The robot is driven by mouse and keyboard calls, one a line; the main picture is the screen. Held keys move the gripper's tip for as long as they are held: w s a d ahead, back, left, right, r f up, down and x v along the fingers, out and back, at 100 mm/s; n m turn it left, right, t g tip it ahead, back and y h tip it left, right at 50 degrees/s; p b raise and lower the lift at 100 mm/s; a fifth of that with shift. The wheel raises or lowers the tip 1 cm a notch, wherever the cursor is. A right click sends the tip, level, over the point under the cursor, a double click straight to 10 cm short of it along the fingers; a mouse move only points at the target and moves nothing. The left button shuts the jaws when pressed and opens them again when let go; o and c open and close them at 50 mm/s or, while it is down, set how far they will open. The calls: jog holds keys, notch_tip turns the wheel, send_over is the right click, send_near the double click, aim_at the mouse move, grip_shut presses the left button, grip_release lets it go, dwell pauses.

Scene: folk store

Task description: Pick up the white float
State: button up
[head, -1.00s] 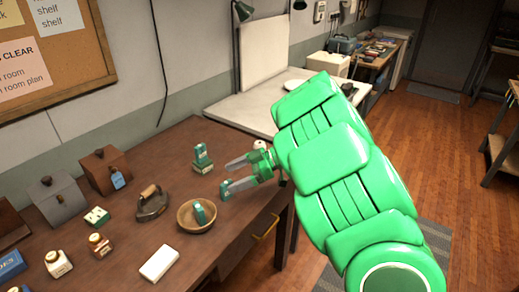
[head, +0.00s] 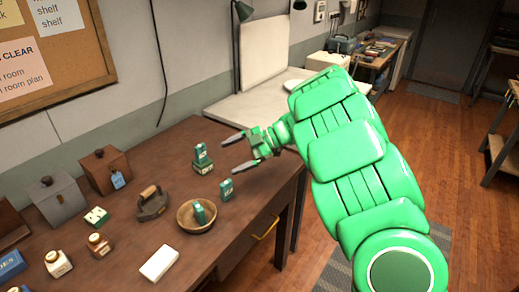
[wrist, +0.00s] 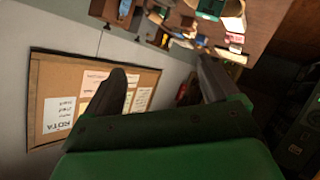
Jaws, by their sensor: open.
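My gripper (head: 232,156) is open and empty above the right end of the brown table, its fingers pointing left. The wrist view shows its two fingers (wrist: 165,78) spread, with nothing between them. I cannot surely identify the white float. A small round white thing seen earlier behind my gripper on the table's right side is now hidden by the gripper. A flat white block (head: 160,263) lies at the table's front, well apart from my gripper.
The brown table (head: 235,233) holds a wooden bowl (head: 183,223) with a teal item inside, a teal box (head: 226,190), stacked teal boxes (head: 202,160), a flat iron (head: 152,205) and several jars and boxes. A pale bench (head: 240,110) stands behind. A corkboard (wrist: 60,90) shows in the wrist view.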

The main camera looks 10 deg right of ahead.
jog(key=w+d+n+t+h, duration=0.1)
jog(key=w+d+n+t, duration=0.2)
jog(key=w+d+n, duration=0.8)
jog(key=w+d+n+t, duration=0.3)
jog(key=w+d+n, duration=0.3)
jog(key=w+n, duration=0.75)
jog(key=f, duration=1.4)
jog(key=shift+w+f, duration=0.1)
jog(key=shift+w, duration=0.2)
jog(key=shift+s+x, duration=0.2)
jog(key=shift+x, duration=1.75)
jog(key=shift+s+x, duration=0.25)
jog(key=shift+x, duration=1.7)
jog(key=shift+f, duration=0.15)
jog(key=c, duration=1.1)
jog(key=shift+o, duration=0.2)
